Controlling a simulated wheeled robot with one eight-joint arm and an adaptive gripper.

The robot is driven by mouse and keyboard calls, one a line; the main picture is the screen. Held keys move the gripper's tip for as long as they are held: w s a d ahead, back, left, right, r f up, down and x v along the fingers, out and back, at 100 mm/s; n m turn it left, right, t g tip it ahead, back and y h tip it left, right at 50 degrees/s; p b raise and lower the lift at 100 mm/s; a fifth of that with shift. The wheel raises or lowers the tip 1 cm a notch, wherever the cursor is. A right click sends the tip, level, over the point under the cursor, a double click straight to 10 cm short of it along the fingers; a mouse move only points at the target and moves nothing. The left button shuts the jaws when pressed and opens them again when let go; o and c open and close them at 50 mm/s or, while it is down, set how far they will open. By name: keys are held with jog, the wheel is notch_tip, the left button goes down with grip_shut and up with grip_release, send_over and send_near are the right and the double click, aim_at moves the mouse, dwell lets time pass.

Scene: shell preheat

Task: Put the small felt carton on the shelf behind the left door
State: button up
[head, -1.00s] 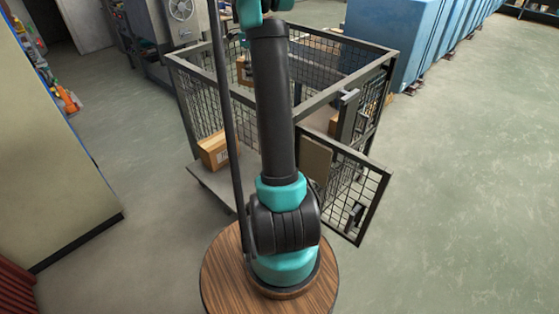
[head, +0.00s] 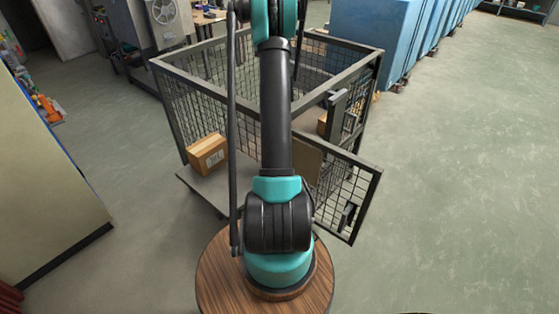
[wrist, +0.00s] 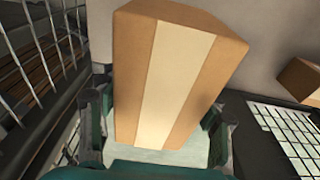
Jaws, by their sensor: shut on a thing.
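My gripper (wrist: 158,128) is shut on a brown carton (wrist: 200,85) with a wide pale stripe. The carton fills the middle of the wrist view, with a finger at each side. I cannot read a label that tells whether it is the felt carton. The gripper and held carton do not show in the head view, where my arm runs up out of the top. A mesh cage trolley (head: 268,69) stands beyond my arm. Its mesh door (head: 345,190) hangs open on the right. I cannot make out a separate left door; my arm hides part of the front.
A labelled carton (head: 207,154) sits on the trolley's lower deck (head: 205,188) at the left. Another carton (head: 322,124) is inside at the right. A carton (wrist: 302,80) shows right of the held one. Blue bins (head: 375,40) stand behind; the floor at right is clear.

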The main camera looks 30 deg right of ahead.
notch_tip(320, 180, down, 13)
jog(key=shift+f, duration=0.15)
dwell(0.4)
jog(key=shift+f, duration=0.1)
jog(key=o, duration=1.4)
jog(key=r, duration=0.4)
jog(key=w+r, duration=0.1)
jog(key=r, duration=0.7)
jog(key=shift+w+a, duration=0.3)
jog(key=shift+w, duration=0.05)
